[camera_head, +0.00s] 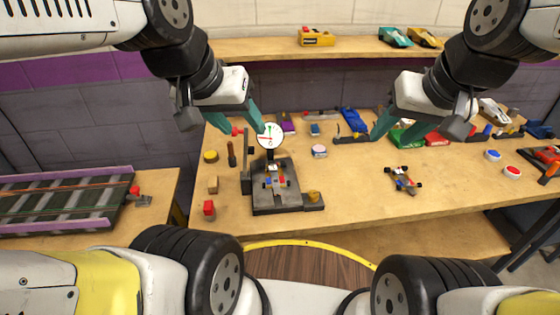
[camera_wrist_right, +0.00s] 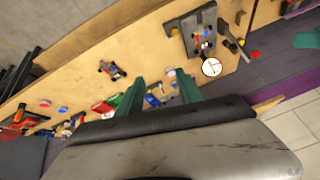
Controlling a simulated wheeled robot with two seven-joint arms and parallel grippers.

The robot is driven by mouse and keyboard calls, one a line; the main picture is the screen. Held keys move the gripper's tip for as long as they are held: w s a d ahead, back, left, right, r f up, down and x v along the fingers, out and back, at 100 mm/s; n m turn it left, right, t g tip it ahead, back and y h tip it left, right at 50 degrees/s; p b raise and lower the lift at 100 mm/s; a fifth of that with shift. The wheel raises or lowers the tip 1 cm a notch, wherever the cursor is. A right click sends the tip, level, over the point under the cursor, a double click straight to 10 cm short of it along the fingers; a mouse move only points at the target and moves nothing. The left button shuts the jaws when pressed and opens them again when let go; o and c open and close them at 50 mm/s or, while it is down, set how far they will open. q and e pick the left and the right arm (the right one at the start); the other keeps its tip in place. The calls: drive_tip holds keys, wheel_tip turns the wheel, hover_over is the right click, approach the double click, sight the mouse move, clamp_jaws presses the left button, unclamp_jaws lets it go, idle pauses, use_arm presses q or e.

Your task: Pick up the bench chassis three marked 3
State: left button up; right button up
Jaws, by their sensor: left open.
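One small chassis with dark wheels and red and blue parts (camera_head: 404,180) lies on the bench, right of centre; it also shows in the right wrist view (camera_wrist_right: 112,70). Another chassis (camera_head: 273,179) sits on a dark stand with a round dial (camera_head: 270,136). I cannot read a 3 on either. My left gripper (camera_head: 250,127) is open above the bench, close to the dial and behind the stand's chassis. My right gripper (camera_head: 397,132) is open and empty above the back of the bench, beyond the loose chassis; its two teal fingers stand apart in the right wrist view (camera_wrist_right: 163,88).
The dark stand (camera_head: 287,205) rises from the bench left of centre. Green and red car bodies (camera_head: 406,137) and a blue one (camera_head: 355,120) lie towards the back. Red and blue round buttons (camera_head: 512,170) are at right. Bare bench (camera_head: 350,190) lies between stand and loose chassis.

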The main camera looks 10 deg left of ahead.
drive_tip(key=o, duration=1.1)
drive_tip(key=w+a+f, duration=0.1)
drive_tip(key=w, duration=0.1)
drive_tip(key=w+a+f+g, duration=0.1)
drive_tip(key=w+a, duration=0.1)
drive_tip(key=w+a+g, duration=0.1)
drive_tip(key=w+a, duration=0.1)
drive_tip(key=w, duration=0.1)
drive_tip(key=shift+f+n+h, duration=0.4)
drive_tip(key=shift+g, duration=0.6)
drive_tip(key=w+a+f, duration=0.1)
drive_tip(key=a, duration=0.1)
drive_tip(key=w+a+f, duration=0.2)
drive_tip(key=shift+w+a+f, duration=0.15)
drive_tip(key=shift+w+a, duration=0.05)
drive_tip(key=shift+w, duration=0.05)
drive_tip(key=n+g+h, duration=0.1)
drive_tip(key=n+g, duration=0.1)
drive_tip(key=g, duration=0.1)
hover_over(276, 184)
wheel_tip(276, 184, down, 14)
drive_tip(key=shift+f, duration=4.1)
